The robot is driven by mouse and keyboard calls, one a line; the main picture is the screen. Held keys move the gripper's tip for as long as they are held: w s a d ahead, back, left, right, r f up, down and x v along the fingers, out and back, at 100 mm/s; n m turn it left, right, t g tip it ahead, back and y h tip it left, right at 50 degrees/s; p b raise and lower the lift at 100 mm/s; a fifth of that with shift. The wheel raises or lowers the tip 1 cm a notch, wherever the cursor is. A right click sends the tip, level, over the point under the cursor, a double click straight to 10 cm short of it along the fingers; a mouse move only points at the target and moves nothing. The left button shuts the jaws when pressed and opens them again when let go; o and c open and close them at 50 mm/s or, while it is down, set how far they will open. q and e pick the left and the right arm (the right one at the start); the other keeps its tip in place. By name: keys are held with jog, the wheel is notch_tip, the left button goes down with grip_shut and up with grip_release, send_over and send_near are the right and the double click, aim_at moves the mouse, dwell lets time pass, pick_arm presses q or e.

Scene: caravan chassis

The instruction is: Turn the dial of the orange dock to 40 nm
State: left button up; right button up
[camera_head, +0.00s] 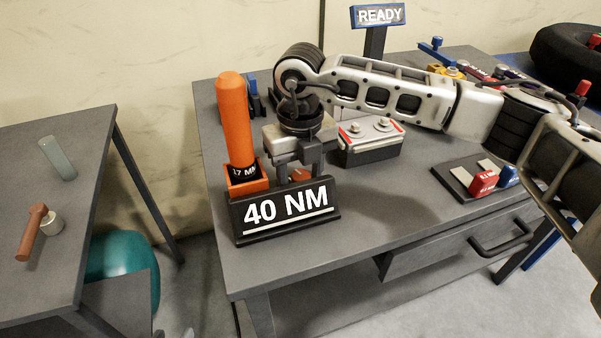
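The orange dock (246,184) sits at the left of the grey bench, with a tall orange handle (233,120) upright in it. A dark band at the handle's foot reads about "17 NM", partly cut off. A black sign reading "40 NM" (287,210) stands in front. The sign hides the fingertips' surroundings.
A grey box with red edges (370,146) stands close right of the gripper. Farther right lies a dark tray (456,181) with red and blue blocks. A blue READY sign (378,15) rises behind. A side table (50,270) is at the left.

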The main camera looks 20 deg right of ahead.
aim_at(301, 174)
notch_tip(301, 174, up, 16)
dwell(0.7)
dwell(0.4)
